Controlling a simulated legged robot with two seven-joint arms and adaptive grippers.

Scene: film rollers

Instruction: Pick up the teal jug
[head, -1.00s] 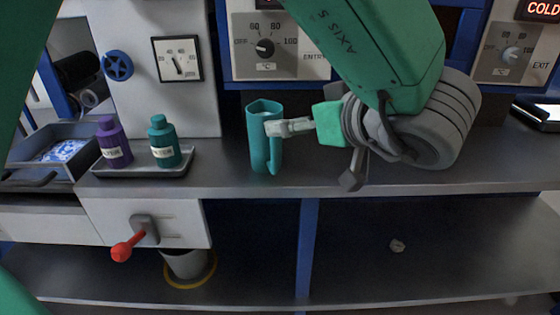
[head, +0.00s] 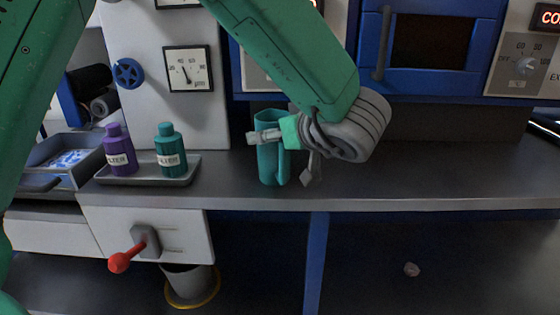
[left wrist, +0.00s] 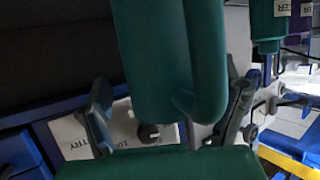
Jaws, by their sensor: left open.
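The teal jug (head: 268,172) stands upright on the grey counter, its handle toward the front. My left gripper (head: 284,160) is at the jug, with one finger across its upper front and the other by its lower right side. In the left wrist view the jug (left wrist: 155,60) and its handle fill the middle, between the two spread fingers of my left gripper (left wrist: 170,112). The fingers are open, with gaps beside the jug. Part of the jug's upper right is hidden behind the gripper. My right gripper is not in view.
A grey tray (head: 190,179) with a purple bottle (head: 119,150) and a teal bottle (head: 169,150) stands left of the jug. A red-handled lever (head: 122,260) sticks out below the counter.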

